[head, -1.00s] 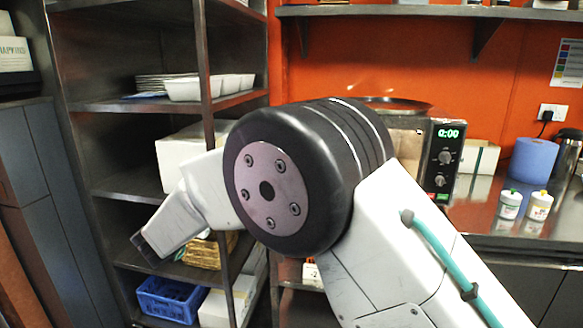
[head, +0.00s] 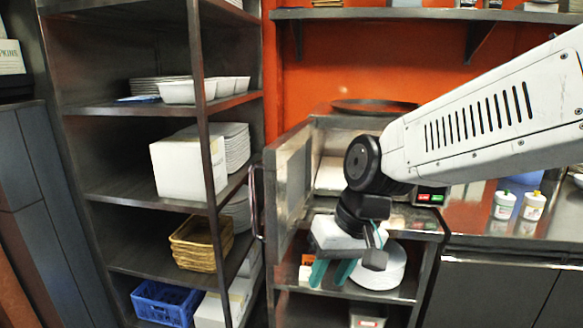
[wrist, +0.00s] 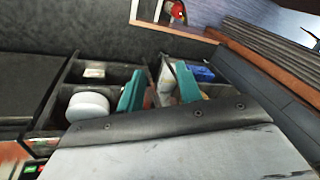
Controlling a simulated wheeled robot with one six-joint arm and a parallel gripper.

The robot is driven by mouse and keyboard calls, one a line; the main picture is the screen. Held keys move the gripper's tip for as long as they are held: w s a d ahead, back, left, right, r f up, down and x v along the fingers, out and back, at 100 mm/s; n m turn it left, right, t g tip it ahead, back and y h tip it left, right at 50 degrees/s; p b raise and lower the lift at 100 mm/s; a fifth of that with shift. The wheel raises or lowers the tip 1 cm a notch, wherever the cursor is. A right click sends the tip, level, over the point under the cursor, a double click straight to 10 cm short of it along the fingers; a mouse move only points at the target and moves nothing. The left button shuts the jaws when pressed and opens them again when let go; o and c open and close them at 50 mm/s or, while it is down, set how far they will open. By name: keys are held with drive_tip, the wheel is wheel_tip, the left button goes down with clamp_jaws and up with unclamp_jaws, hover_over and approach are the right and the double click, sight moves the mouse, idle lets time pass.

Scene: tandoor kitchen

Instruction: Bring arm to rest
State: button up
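My arm reaches in from the right edge of the head view, in front of the microwave, and bends down at a black wrist joint. My gripper (head: 332,273) points downward in front of the shelf below the microwave. Its two teal fingers are apart, with nothing seen between them. In the wrist view, the fingers of my gripper (wrist: 160,87) also stand apart and empty.
The microwave door (head: 287,180) stands open left of my wrist. A white round item (head: 385,268) sits on the shelf just behind my gripper. A metal rack (head: 150,205) holds boxes, baskets and a blue crate (head: 163,303). Two small bottles (head: 518,205) stand on the right counter.

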drive_tip(key=s+d+r+m+h, duration=0.1)
drive_tip(key=s+d, duration=0.6)
drive_tip(key=d, duration=0.3)
drive_tip(key=s+d+r+m+h, duration=0.2)
drive_tip(key=s+d, duration=0.6)
drive_tip(key=d, duration=0.2)
drive_tip(key=shift+s+m+t, duration=0.25)
drive_tip(key=shift+m+t, duration=0.05)
